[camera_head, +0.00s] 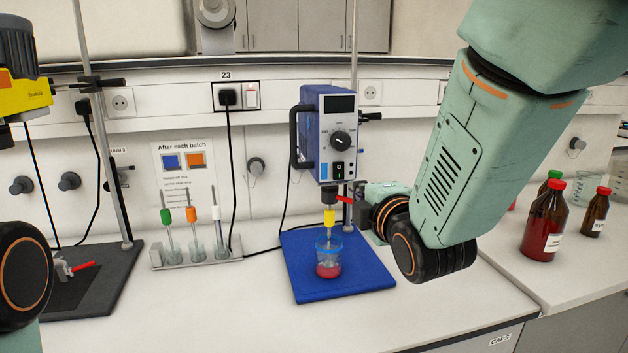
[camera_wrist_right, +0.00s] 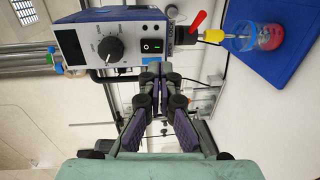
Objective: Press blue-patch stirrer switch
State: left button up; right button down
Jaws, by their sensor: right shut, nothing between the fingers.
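The blue stirrer (camera_head: 310,130) hangs on a stand behind a blue mat. Its front has a dial (camera_head: 340,141), a light-blue patch (camera_head: 323,170) and a black rocker switch (camera_head: 339,169). In the right wrist view the stirrer appears turned sideways, with the switch (camera_wrist_right: 152,46) between the dial (camera_wrist_right: 110,49) and the chuck. My right gripper (camera_wrist_right: 157,76) is shut and empty, its tips just below the switch in that picture; I cannot tell if they touch. In the head view my right gripper (camera_head: 364,215) is partly hidden beside the stirrer. My left gripper is out of view.
A cup of red liquid (camera_head: 328,262) stands on the blue mat (camera_head: 350,285) under the stirrer. A rack (camera_head: 195,257) with capped tools is left of it. A yellow stirrer (camera_head: 25,98) is far left. Red bottles (camera_head: 543,225) stand right. The front bench is clear.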

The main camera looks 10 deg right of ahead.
aim_at(339, 179)
jog(key=w, duration=0.5)
jog(key=shift+w+a+f+p, duration=0.3)
jog(key=shift+a+f, duration=0.05)
jog(key=shift+w+d, duration=0.2)
jog(key=shift+w, duration=0.5)
jog(key=shift+w+a+f, duration=0.15)
jog(key=shift+w+a, duration=0.1)
jog(key=shift+w, duration=0.05)
jog(key=shift+s+d, duration=0.2)
jog(key=shift+w+a+f+t+b, duration=0.15)
jog(key=shift+w+f+t+b, duration=0.2)
jog(key=shift+b, duration=0.6)
jog(key=shift+r, duration=0.3)
jog(key=shift+f, duration=0.15)
